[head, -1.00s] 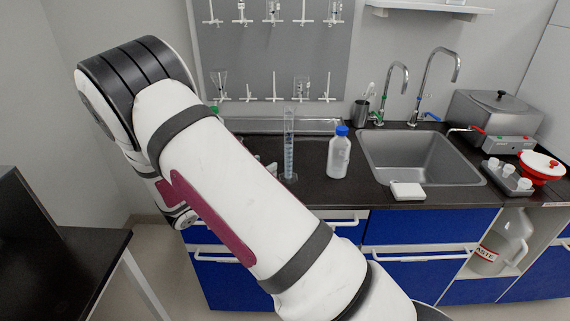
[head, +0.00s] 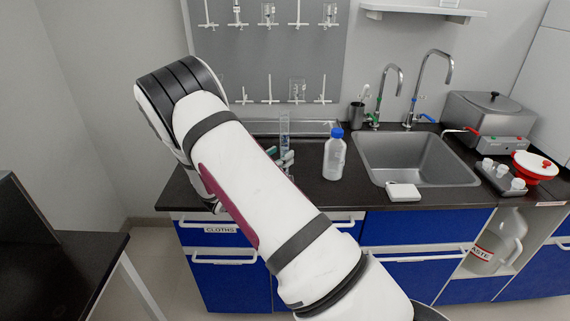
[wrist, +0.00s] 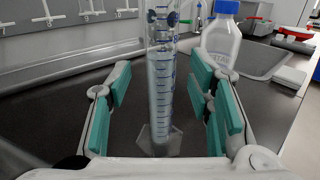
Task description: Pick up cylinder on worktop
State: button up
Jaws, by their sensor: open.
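The cylinder (wrist: 160,95) is a clear graduated measuring cylinder with blue marks and a clear foot. It stands upright on the black worktop (head: 313,178). In the wrist view it stands between the teal-padded fingers of my gripper (wrist: 163,105), which are open on either side with a gap to each.
A blue-capped bottle (head: 334,155) stands close to the right of the cylinder. Farther right are the sink (head: 415,158) with taps and a small white box (head: 403,192). A drying rack (head: 265,80) hangs on the wall behind. Some worktop in front of the bottle is clear.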

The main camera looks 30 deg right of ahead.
jog(key=shift+x, duration=1.45)
jog(key=shift+c, duration=0.2)
grip_shut()
jog(key=shift+r, duration=0.25)
